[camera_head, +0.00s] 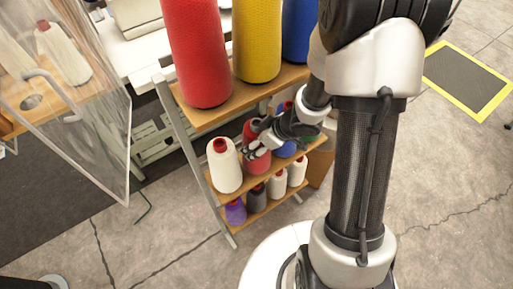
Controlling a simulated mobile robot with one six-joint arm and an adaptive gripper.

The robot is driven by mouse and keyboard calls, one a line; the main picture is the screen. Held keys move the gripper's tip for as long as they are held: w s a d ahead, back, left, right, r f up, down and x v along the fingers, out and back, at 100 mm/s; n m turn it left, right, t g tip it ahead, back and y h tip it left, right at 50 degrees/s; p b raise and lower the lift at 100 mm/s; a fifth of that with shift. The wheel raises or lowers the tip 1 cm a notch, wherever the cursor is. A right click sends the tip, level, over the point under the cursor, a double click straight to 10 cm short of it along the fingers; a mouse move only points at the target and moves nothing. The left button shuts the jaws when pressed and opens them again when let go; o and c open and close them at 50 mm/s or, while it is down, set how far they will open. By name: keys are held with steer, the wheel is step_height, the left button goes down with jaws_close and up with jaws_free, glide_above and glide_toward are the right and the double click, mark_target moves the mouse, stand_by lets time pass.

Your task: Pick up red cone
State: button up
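A red cone (257,163) of thread stands on the middle shelf of a rack, to the right of a white cone (225,168). My gripper (257,142) is at this red cone, with its fingers over the cone's upper part and hiding some of it. The fingers are small and dark here, so I cannot tell whether they touch the cone or are closed on it. A much larger red cone (198,50) stands on the top shelf at the left.
The top shelf (215,115) also holds large yellow (257,40) and blue (299,32) cones. Blue cones stand right of my gripper. Purple (236,211), grey and white cones fill the lowest shelf. A clear-walled cabinet (105,120) stands left; open floor lies in front.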

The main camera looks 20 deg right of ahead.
steer(key=c, duration=1)
